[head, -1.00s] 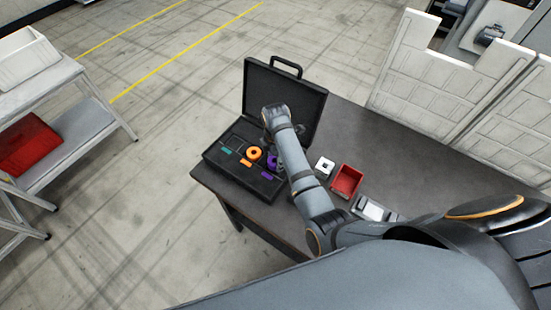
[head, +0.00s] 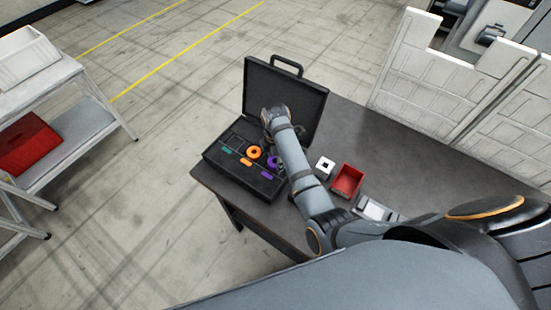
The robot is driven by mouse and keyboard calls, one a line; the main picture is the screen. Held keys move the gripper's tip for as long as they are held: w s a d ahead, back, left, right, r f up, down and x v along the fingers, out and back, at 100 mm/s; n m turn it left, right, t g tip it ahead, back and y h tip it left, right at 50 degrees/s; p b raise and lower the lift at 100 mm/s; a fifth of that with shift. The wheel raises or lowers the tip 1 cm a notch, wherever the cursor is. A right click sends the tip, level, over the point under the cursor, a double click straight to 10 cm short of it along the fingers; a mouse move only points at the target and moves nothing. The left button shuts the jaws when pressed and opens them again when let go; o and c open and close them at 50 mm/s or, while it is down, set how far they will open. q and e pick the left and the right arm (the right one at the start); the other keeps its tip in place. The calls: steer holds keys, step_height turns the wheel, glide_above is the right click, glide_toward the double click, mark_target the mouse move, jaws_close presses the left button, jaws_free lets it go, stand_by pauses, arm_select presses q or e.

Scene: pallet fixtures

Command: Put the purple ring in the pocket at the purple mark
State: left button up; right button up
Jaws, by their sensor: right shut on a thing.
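The open black case (head: 230,178) stands on the dark table, its lid raised behind it. The purple ring (head: 272,161) is at the right part of the case, by the purple mark (head: 267,175), partly hidden by my right arm. My right gripper (head: 273,145) reaches down over the case and is shut on the purple ring; its fingertips are mostly hidden behind the arm. I cannot tell whether the ring is fully inside the pocket. An orange ring (head: 254,152) sits near the orange mark (head: 246,162), left of the purple ring. A teal mark (head: 227,150) is farther left. My left gripper is out of view.
A white square piece (head: 324,166), a red bin (head: 346,181) and a grey-white device (head: 373,209) stand on the table right of the case. The raised lid (head: 300,97) rises close behind my right gripper. A shelf rack (head: 92,125) stands at the left.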

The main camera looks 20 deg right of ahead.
steer(key=shift+f, duration=0.55)
steer(key=o, duration=1.7)
steer(key=shift+o, duration=0.2)
step_height(320, 180, up, 2)
steer(key=shift+r+p, duration=0.15)
steer(key=shift+p, duration=0.2)
steer(key=shift+r, duration=3.4)
